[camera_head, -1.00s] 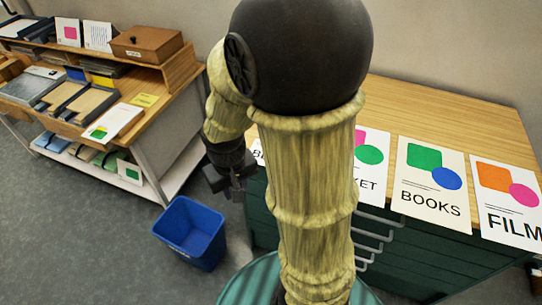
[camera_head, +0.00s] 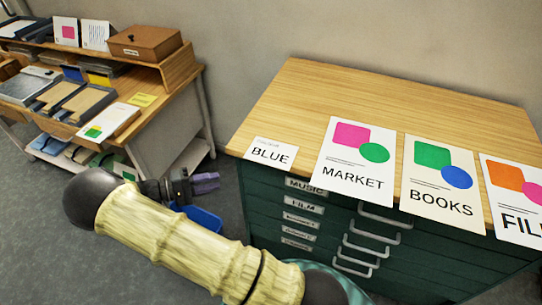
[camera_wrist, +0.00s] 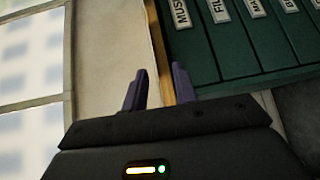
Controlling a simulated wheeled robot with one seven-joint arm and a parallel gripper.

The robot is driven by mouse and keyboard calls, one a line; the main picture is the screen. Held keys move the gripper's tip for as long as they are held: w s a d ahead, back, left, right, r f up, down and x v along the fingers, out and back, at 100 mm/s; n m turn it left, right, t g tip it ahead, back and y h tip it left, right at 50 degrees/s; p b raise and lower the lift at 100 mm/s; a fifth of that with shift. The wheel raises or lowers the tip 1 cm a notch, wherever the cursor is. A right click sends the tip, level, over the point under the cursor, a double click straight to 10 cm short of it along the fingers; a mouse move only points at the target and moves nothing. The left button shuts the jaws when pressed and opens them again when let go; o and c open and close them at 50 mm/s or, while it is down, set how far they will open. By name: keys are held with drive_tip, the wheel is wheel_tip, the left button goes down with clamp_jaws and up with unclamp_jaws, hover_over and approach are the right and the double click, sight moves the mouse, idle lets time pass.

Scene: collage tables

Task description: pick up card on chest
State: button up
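The green drawer chest (camera_head: 385,225) has a wooden top. A small white card reading BLUE (camera_head: 270,153) lies flat at the top's front left corner. Larger sheets reading MARKET (camera_head: 350,170), BOOKS (camera_head: 438,185) and a partly cut-off FILM (camera_head: 516,197) lie to its right along the front edge. My gripper (camera_head: 205,183) is left of the chest's front, apart from the cards and above the blue bin. In the wrist view, my gripper (camera_wrist: 159,88) has its two fingers apart with nothing seen held; the drawer fronts (camera_wrist: 240,40) show beyond it. No card is clearly identifiable there.
A blue bin (camera_head: 203,217) stands on the floor between the chest and the desk (camera_head: 160,120). The desk carries a brown box (camera_head: 145,43), trays and papers. Drawer handles (camera_head: 370,238) stick out from the chest. The back of the chest top is clear.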

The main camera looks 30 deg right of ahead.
drive_tip(key=shift+w+a+f+t+h, duration=0.1)
drive_tip(key=shift+w+a+t+h, duration=0.3)
drive_tip(key=shift+a+h, duration=0.4)
drive_tip(key=shift+d, duration=0.15)
drive_tip(key=p, duration=0.3)
approach(272, 152)
drive_tip(key=s+a, duration=0.2)
drive_tip(key=s, duration=0.1)
drive_tip(key=shift+s+d+f, duration=0.1)
drive_tip(key=shift+d+f, duration=0.15)
drive_tip(key=shift+d, duration=0.2)
drive_tip(key=d+p, duration=0.1)
drive_tip(key=d, duration=0.1)
drive_tip(key=s+d+p, duration=0.1)
drive_tip(key=d, duration=0.2)
drive_tip(key=shift+s+r, duration=0.1)
drive_tip(key=shift+r, duration=0.05)
